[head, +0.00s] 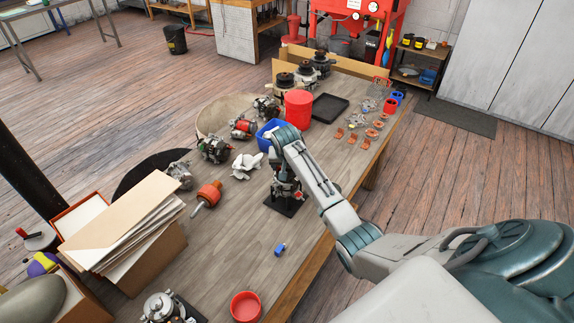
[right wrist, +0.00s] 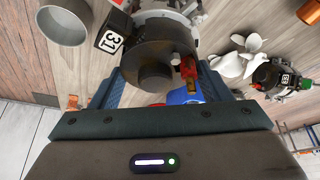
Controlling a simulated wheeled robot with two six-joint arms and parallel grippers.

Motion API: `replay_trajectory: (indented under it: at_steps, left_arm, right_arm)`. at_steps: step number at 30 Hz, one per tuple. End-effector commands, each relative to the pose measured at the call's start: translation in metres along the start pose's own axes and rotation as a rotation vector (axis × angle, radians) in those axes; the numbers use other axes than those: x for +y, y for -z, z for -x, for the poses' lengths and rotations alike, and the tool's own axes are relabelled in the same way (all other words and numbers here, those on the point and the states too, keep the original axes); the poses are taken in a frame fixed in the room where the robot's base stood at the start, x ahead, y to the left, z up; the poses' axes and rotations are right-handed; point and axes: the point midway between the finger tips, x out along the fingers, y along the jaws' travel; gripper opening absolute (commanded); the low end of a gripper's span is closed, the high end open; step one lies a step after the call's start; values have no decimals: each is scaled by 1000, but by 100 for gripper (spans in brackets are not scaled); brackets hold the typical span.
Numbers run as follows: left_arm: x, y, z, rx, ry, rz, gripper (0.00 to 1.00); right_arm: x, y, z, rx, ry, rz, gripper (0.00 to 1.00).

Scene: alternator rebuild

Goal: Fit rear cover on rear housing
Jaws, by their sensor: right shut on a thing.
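My right gripper (head: 286,184) is over a dark square fixture plate (head: 276,207) near the middle of the bench. In the right wrist view its two blue-grey fingers (right wrist: 160,78) are shut on a black round cover (right wrist: 148,66) with a red and brass-coloured fitting on its side. A silver housing part (right wrist: 170,12) shows just beyond the cover. I cannot tell whether the cover is seated on it or still apart. In the head view my arm and gripper hide most of the cover and the housing. My left gripper is not in view.
Several alternators line the left side. A red-orange tool (head: 208,193), a small blue part (head: 280,248) and a red bowl (head: 245,307) lie nearer. The bench between them is clear.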

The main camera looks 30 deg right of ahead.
Motion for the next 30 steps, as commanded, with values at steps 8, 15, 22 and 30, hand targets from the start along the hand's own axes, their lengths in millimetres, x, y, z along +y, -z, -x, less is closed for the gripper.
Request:
replay_trajectory:
  at_steps: [8, 15, 22, 30]
  left_arm:
    - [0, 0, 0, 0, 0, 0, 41]
    - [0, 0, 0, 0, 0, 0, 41]
    - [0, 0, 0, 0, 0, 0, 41]
    - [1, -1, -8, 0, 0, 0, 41]
  right_arm:
    - [0, 0, 0, 0, 0, 0, 48]
    - [0, 0, 0, 0, 0, 0, 96]
    - [0, 0, 0, 0, 0, 0, 96]
    - [0, 0, 16, 3, 2, 0, 96]
